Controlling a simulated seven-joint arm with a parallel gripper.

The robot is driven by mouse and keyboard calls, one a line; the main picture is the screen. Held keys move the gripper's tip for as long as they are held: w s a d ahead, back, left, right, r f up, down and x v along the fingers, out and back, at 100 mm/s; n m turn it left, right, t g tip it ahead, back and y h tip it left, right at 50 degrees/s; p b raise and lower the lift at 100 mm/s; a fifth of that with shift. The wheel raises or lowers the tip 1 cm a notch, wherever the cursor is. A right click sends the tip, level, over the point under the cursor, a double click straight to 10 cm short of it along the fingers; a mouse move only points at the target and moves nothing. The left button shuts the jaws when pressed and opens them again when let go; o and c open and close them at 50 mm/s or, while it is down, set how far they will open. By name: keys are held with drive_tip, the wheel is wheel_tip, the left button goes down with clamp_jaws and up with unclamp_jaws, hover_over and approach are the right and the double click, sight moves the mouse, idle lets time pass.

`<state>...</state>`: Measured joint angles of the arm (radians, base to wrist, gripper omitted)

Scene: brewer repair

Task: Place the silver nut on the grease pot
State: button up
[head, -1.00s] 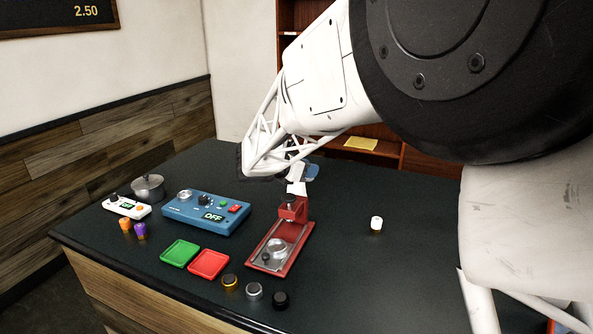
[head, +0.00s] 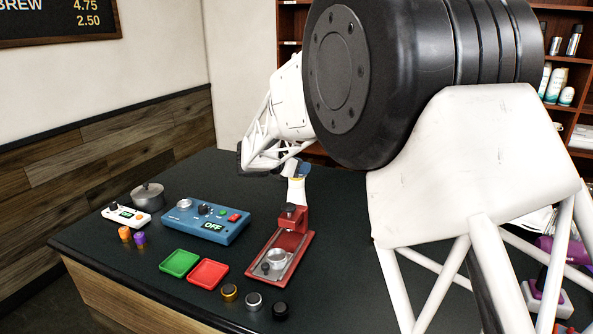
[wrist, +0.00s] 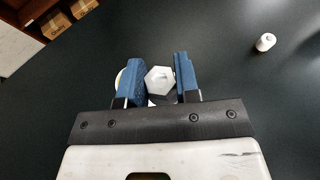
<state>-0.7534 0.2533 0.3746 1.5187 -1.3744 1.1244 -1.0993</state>
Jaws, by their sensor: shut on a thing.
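My gripper (wrist: 159,75) has its blue fingers closed on the silver nut (wrist: 159,80), a pale hexagonal piece with its flat face toward the wrist camera. In the head view my gripper (head: 297,170) is above and behind the red press, and the nut cannot be made out there. A pale upright thing (head: 296,191) shows just below the fingers, behind the press. In the wrist view a pale round edge (wrist: 119,78) shows behind the left finger, partly hidden. I cannot tell whether either is the grease pot, or whether the nut touches anything below.
A small white capped piece (wrist: 265,42) stands apart on the dark counter. The red press (head: 282,256), blue control box (head: 206,219), green tray (head: 179,263), red tray (head: 208,272) and grey pot (head: 148,195) stand on the counter. Gold, silver and black knobs (head: 254,301) line its front.

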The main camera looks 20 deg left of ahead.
drive_tip(key=shift+w+a+f, duration=0.1)
drive_tip(key=shift+w+a, duration=0.45)
drive_tip(key=shift+w, duration=0.35)
drive_tip(key=shift+w+a+f, duration=0.1)
drive_tip(key=shift+w+a, duration=0.5)
drive_tip(key=shift+w, duration=0.25)
drive_tip(key=shift+w+a+f, duration=0.1)
drive_tip(key=shift+w+a, duration=0.45)
drive_tip(key=shift+w, duration=0.35)
drive_tip(key=shift+f, duration=1.7)
drive_tip(key=shift+f, duration=0.15)
drive_tip(key=o, duration=1)
drive_tip(key=shift+c, duration=0.2)
drive_tip(key=shift+s+a+r, duration=0.1)
drive_tip(key=shift+s+r, duration=0.05)
drive_tip(key=shift+r, duration=0.05)
drive_tip(key=v, duration=1.1)
drive_tip(key=shift+s+a, duration=0.2)
drive_tip(key=shift+s, duration=0.1)
